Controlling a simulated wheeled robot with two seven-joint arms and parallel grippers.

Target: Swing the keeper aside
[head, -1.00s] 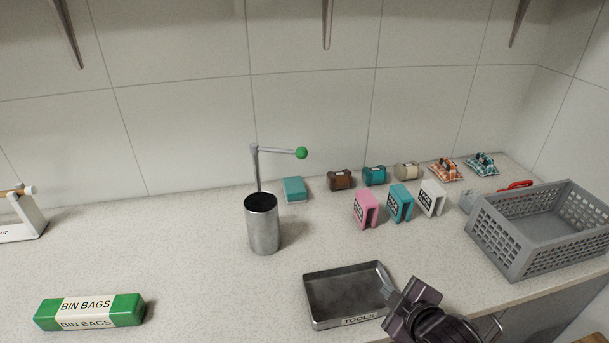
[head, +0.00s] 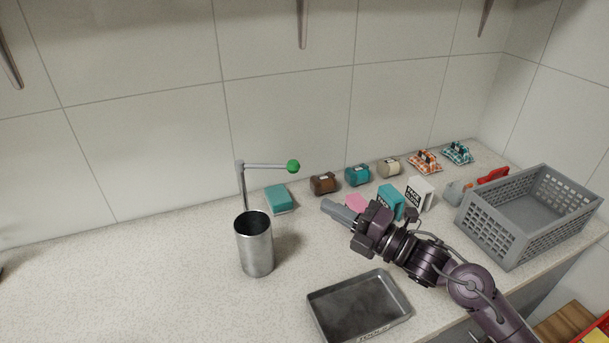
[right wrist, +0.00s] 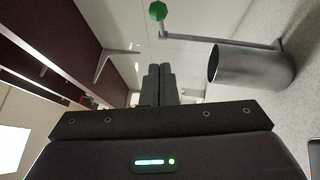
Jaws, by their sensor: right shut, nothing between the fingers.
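The keeper (head: 268,166) is a thin grey bar with a green ball (head: 293,166) at its right end. It reaches right from the top of a post (head: 242,188) behind a metal cylinder (head: 255,246) that is open at the top. My right gripper (head: 333,207) is shut and empty, right of the cylinder and below and right of the green ball, apart from both. My left gripper is not in view.
A teal sponge (head: 278,198) lies right of the post. Several small jars, including a brown one (head: 323,184), and upright boxes stand behind my right gripper. A grey metal tray (head: 360,305) lies in front. A grey crate (head: 525,215) stands at right. Counter left of the cylinder is clear.

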